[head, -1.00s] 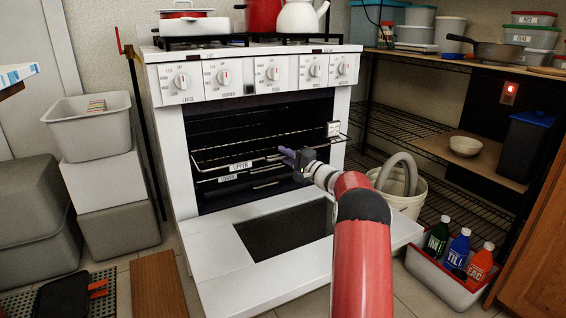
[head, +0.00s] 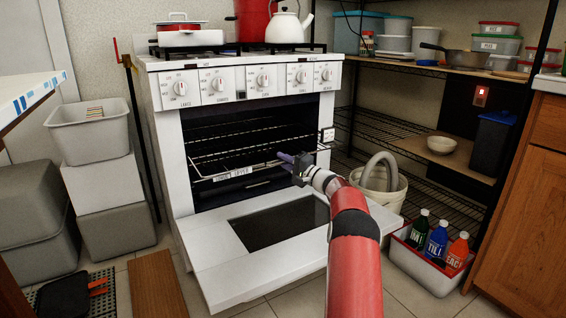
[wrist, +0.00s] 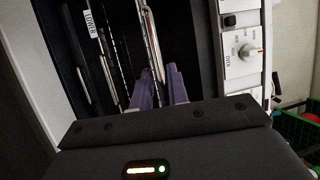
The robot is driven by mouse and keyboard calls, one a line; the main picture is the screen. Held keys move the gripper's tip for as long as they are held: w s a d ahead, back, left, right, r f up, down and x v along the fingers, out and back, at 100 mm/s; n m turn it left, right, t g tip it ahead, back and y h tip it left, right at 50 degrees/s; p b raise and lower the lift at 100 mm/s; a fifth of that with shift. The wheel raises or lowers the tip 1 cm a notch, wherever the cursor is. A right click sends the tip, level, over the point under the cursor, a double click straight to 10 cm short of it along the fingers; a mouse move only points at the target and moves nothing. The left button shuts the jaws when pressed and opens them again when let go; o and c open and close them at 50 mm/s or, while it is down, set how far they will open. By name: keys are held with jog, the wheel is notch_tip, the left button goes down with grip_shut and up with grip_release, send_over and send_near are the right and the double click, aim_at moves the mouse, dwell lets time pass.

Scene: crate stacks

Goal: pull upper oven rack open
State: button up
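The white oven (head: 187,150) stands with its door (head: 245,262) folded down. The upper oven rack (head: 205,180) spans the opening and bears a white "UPPER" label (head: 243,171). The lower rack and its label are largely hidden behind it; the wrist view shows the "LOWER" label (wrist: 92,22). My gripper (head: 284,160) is at the front of the upper rack, right of its label. In the wrist view the purple fingers (wrist: 161,84) lie on either side of the bright rack bar (wrist: 150,40), close together, and appear shut on it.
A bin with bottles (head: 425,278) stands right of the open door, and a bucket (head: 385,188) is behind my arm. Stacked grey bins (head: 98,145) stand left. A counter corner (head: 28,92) is at the left edge. A wooden cabinet (head: 520,205) is right.

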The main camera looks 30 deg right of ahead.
jog(key=o, duration=0.3)
jog(key=shift+s+r, duration=0.1)
jog(key=shift+r, duration=0.5)
jog(key=shift+f, duration=0.1)
jog(key=shift+d+f, duration=0.1)
jog(key=shift+f, duration=0.15)
jog(key=v, duration=0.7)
jog(key=shift+s, duration=0.3)
jog(key=shift+d, duration=0.1)
